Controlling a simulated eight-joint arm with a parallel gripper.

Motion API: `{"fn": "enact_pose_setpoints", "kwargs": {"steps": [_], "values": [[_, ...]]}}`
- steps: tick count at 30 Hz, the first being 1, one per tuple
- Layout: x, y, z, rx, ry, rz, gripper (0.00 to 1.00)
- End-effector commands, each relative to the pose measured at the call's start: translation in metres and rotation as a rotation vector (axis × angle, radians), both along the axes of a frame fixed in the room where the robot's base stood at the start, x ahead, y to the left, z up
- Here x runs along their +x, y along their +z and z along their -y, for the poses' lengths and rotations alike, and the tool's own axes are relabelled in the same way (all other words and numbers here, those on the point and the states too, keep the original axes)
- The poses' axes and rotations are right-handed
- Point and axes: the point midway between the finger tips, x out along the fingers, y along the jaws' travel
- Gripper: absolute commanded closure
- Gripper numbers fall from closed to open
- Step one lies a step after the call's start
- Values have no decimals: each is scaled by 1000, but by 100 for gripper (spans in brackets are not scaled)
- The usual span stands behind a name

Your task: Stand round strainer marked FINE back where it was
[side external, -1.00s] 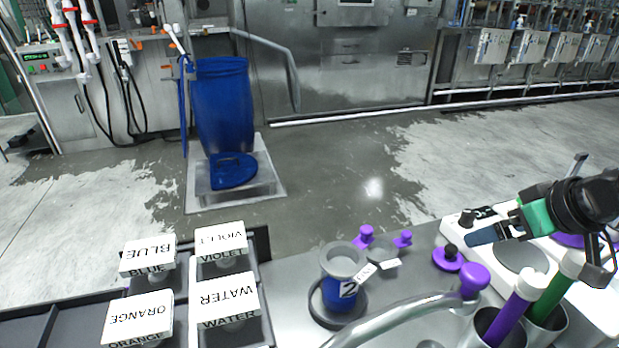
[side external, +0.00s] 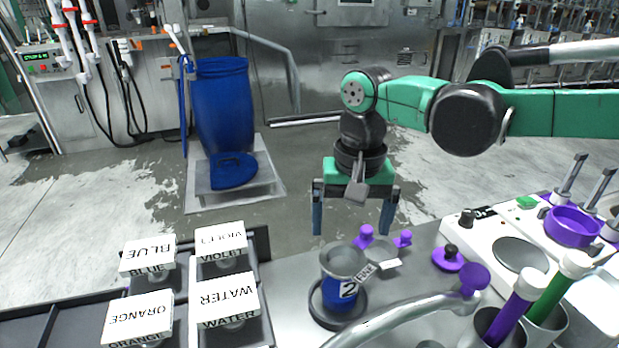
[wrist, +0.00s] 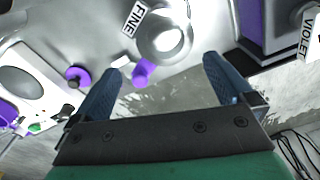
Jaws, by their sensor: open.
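The grey round strainer (side external: 344,260) sits on top of the blue container marked 2 (side external: 336,290). Its white FINE tag (side external: 364,272) sticks out to the right. In the wrist view the strainer (wrist: 166,36) and its tag (wrist: 135,17) lie beyond my fingertips. My gripper (side external: 352,230) is open, empty and pointing down, above and behind the strainer in the side view. My two blue fingers are spread in the wrist view (wrist: 163,68). A purple-knobbed piece (side external: 365,237) stands just behind the strainer, with another purple knob (side external: 403,239) beside it.
Boxes labelled BLUE (side external: 147,254), VIOLET (side external: 221,240), ORANGE (side external: 137,318) and WATER (side external: 228,300) stand at left. A curved metal pipe (side external: 400,315) crosses the front. Purple and green-handled tools (side external: 515,310) stand in cups at right, near a white device (side external: 500,245).

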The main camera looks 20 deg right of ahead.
Motion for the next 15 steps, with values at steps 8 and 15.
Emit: {"fn": "enact_pose_setpoints", "kwargs": {"steps": [8, 15], "values": [[1, -23, -9, -11, -14, -21, 0], [1, -53, -8, -10, -13, -20, 0]]}}
